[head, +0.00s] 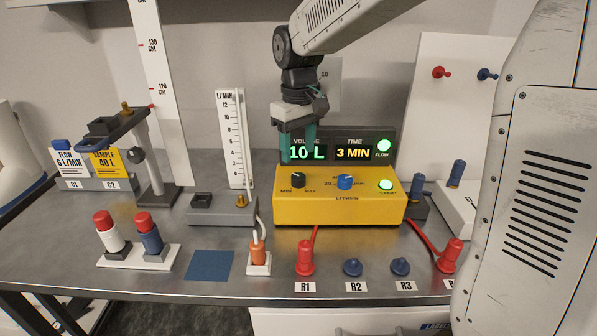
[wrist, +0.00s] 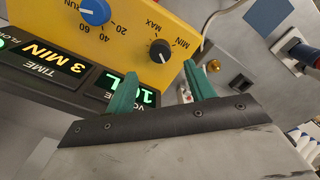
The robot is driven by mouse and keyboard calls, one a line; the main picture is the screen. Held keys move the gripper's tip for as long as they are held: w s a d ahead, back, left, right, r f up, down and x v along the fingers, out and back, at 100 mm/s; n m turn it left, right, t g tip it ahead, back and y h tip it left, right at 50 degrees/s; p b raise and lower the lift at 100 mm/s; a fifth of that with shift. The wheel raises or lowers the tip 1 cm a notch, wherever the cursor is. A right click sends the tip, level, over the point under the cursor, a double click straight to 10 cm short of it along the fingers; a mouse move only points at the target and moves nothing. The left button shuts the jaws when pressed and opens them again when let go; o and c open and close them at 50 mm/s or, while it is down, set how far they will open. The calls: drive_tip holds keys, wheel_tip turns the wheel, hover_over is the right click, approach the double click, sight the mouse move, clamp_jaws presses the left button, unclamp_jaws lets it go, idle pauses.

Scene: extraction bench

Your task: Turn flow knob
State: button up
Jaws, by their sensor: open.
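The yellow pump box (head: 340,211) stands on the bench. Its black knob (head: 298,180), marked MIN and MAX, is on the left of its top panel. My gripper (head: 298,152) hangs above the knob with its teal fingers pointing down. In the wrist view the black knob (wrist: 160,51) lies just beyond and between the two open fingertips (wrist: 160,72), with nothing held. A blue knob (head: 345,182) with a number scale sits to the right on the box. A green button (head: 386,185) is lit.
A dark display (head: 353,147) behind the box reads 10 L and 3 MIN, with a green FLOW light. A flow tube scale (head: 233,140) stands at left. Red and blue plugs line the bench front. A blue mat (head: 209,264) lies flat.

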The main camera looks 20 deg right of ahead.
sight(299, 175)
wheel_tip(299, 175, down, 7)
idle(0.3)
drive_tip(key=c, duration=1)
